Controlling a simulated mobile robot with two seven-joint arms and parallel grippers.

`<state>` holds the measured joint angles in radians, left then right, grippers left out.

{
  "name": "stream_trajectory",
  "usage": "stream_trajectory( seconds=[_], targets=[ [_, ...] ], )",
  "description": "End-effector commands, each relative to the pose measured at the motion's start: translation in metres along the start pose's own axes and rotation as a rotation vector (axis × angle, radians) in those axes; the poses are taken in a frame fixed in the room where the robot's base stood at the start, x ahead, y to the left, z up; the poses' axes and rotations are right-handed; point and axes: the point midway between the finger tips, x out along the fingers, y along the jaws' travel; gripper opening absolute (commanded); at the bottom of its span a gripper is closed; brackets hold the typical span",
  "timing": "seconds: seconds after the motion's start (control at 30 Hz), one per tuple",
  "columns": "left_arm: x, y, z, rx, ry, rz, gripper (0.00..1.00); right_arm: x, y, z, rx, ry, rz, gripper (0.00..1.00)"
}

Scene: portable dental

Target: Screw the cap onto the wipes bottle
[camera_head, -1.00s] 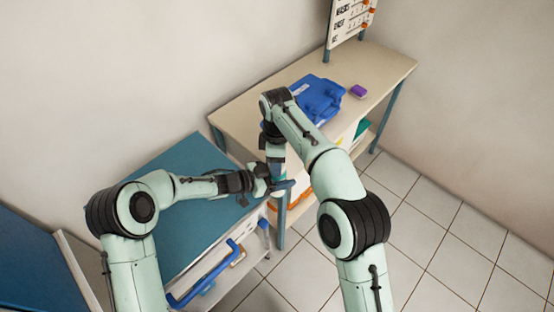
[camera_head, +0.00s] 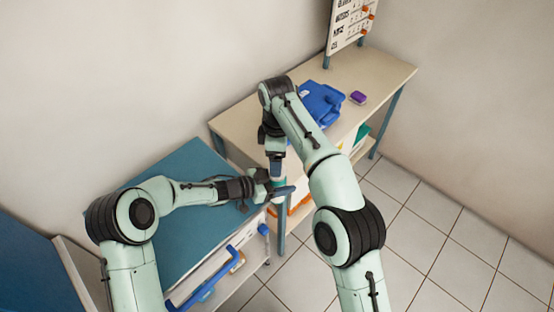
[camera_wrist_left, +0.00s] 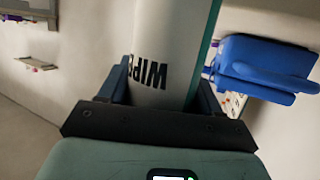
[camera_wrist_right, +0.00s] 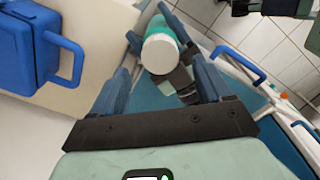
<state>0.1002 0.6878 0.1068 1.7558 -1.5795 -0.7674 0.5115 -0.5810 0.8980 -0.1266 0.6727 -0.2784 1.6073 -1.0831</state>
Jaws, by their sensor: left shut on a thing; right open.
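My left gripper (camera_head: 272,188) is shut on the wipes bottle (camera_wrist_left: 172,50), a white cylinder with black letters and a teal stripe. The bottle is held in the air in front of the tables. In the right wrist view, its round white end (camera_wrist_right: 160,52) faces the camera, with a teal band (camera_wrist_right: 180,28) beside it. I cannot tell whether that white end is the cap or the bare top. My right gripper (camera_wrist_right: 165,70) is open, pointing down over the bottle, with its fingers on either side of the white end. No separate cap shows clearly.
A blue-topped cart (camera_head: 190,160) with a blue handle (camera_head: 205,283) is below the left arm. Behind stands a beige table (camera_head: 385,66) bearing a blue case (camera_head: 322,104) and a purple item (camera_head: 357,98). Tiled floor is open at right.

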Motion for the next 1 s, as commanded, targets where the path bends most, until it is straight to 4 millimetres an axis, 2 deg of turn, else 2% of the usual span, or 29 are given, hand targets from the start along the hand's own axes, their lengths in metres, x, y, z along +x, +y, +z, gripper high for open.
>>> stream_trajectory(
  seconds=[0.13, 0.17, 0.27, 0.37, 0.5, 0.7, 0.83, 1.0],
  targets=[
    [0.000, 0.000, -0.001, 0.001, 0.001, 0.000, 0.00, 0.000, 0.000, 0.000, 0.000, 0.000, 0.000, 0.78],
    [0.000, 0.000, -0.001, 0.001, 0.001, 0.000, 0.00, 0.000, 0.000, 0.000, -0.001, 0.000, 0.000, 0.73],
    [0.000, 0.000, -0.001, 0.001, 0.001, 0.000, 0.00, -0.001, 0.000, -0.002, -0.032, -0.001, 0.000, 0.73],
    [0.000, 0.000, -0.001, 0.001, 0.001, 0.000, 0.00, -0.004, -0.001, -0.006, -0.146, -0.003, 0.002, 0.73],
    [0.000, 0.000, -0.001, 0.001, 0.001, 0.000, 0.00, -0.015, -0.001, -0.011, -0.406, -0.008, 0.006, 0.73],
    [0.000, 0.000, -0.001, 0.001, 0.001, 0.000, 0.00, -0.029, 0.000, -0.006, -0.725, -0.006, 0.005, 0.73],
    [0.000, 0.000, -0.001, 0.000, 0.001, 0.000, 0.00, -0.033, 0.000, -0.002, -0.841, -0.001, 0.002, 0.73],
    [0.000, 0.000, -0.001, 0.001, 0.001, 0.000, 0.00, -0.034, 0.000, 0.000, -0.886, 0.001, 0.000, 0.73]
  ],
)
